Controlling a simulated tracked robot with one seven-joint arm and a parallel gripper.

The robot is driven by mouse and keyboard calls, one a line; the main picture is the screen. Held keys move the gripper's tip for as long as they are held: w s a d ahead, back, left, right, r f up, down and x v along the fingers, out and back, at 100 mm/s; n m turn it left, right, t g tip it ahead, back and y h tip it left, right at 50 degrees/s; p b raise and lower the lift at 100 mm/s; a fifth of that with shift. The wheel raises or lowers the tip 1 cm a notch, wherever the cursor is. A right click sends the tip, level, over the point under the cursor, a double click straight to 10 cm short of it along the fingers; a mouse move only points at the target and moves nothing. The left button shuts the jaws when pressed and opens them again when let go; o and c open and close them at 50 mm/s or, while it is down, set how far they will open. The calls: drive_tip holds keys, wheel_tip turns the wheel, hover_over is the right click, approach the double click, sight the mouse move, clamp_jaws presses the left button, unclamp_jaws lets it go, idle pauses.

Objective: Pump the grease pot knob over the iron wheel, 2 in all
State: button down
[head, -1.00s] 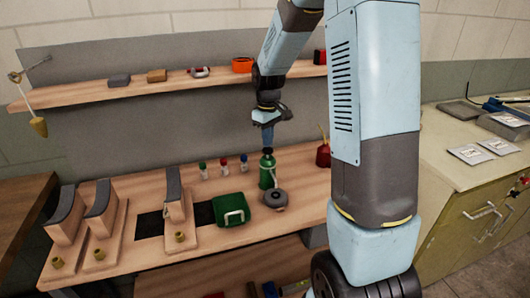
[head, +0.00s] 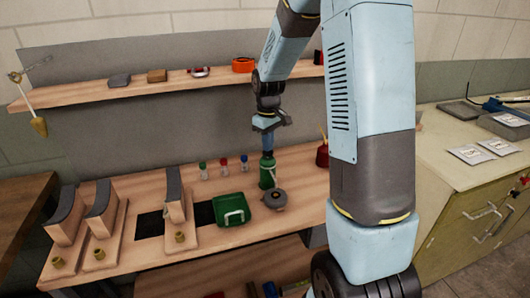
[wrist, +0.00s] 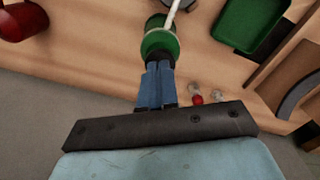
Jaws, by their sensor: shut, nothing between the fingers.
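The grease pot (head: 267,175) is a green bottle-shaped pot standing upright on the wooden bench. In the wrist view its round green top (wrist: 160,44) and a pale thin spout (wrist: 173,14) show. The iron wheel (head: 276,199) is a grey disc with a hub, lying in front of the pot. My gripper (head: 267,152) points down directly above the pot, its blue fingers together and empty. In the wrist view the fingertips (wrist: 158,66) overlap the pot's top; they appear to touch it. The knob is largely hidden by the fingers.
A green case (head: 231,209) lies left of the wheel. Small bottles (head: 223,167) stand behind it, and a red oil can (head: 322,155) stands right. Wooden stands (head: 99,215) fill the bench's left. A shelf (head: 140,85) runs behind.

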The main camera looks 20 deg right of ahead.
drive_tip(key=shift+r, duration=1.1)
drive_tip(key=shift+f, duration=1.05)
drive_tip(key=shift+r, duration=1.05)
drive_tip(key=shift+r, duration=2.5)
